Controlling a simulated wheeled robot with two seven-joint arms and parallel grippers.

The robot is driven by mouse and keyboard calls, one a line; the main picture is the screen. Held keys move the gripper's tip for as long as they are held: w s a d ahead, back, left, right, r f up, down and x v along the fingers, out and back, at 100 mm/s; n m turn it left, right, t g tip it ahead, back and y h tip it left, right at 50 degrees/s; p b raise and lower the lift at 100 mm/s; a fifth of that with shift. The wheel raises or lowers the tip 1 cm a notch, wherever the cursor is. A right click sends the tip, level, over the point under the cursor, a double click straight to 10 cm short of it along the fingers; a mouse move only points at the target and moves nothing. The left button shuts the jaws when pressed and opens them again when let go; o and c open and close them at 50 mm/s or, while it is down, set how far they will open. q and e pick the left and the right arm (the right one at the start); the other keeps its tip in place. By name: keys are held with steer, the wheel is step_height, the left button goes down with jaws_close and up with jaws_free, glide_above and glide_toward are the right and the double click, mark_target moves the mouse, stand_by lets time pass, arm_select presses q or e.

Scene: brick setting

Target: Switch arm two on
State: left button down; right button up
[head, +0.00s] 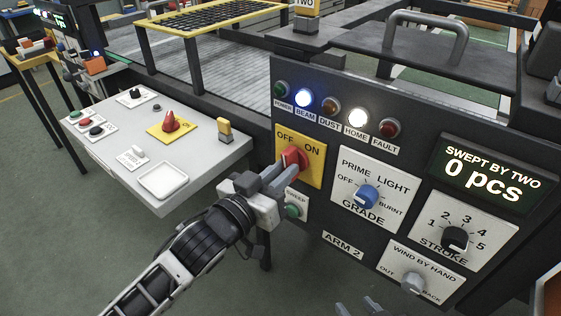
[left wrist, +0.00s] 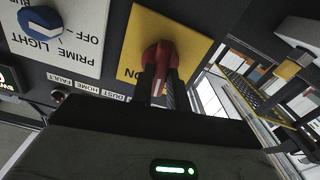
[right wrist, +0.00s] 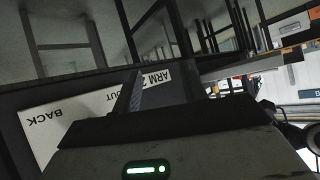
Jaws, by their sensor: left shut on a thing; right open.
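The red rotary switch (head: 293,157) sits on a yellow OFF/ON plate (head: 314,165) at the left of the dark panel labelled ARM 2 (head: 343,245). My left gripper (head: 284,172) is shut on the red switch, which also shows between its fingers in the left wrist view (left wrist: 160,54). The gripper partly hides the knob, and I cannot tell clearly which word it points to. My right gripper (head: 360,308) is open and empty at the bottom edge of the head view, low in front of the panel; its fingers (right wrist: 163,85) show in the right wrist view.
The blue BEAM lamp (head: 304,98) and white HOME lamp (head: 358,118) are lit. A green SWEEP button (head: 293,210) is just below the switch. A blue GRADE knob (head: 366,197), STROKE knob (head: 456,239) and WIND BY HAND knob (head: 413,283) stand to the right. A grey control desk (head: 205,165) is left.

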arm_select(q)
steer(key=m+p, duration=0.4)
steer(key=m, duration=0.6)
steer(key=shift+m, duration=0.3)
stand_by(0.4)
steer(key=c, duration=1.4)
jaws_free()
steer(key=shift+o, duration=0.2)
steer(key=b+v, duration=0.1)
steer(key=v, duration=1.5)
steer(key=shift+b, duration=0.35)
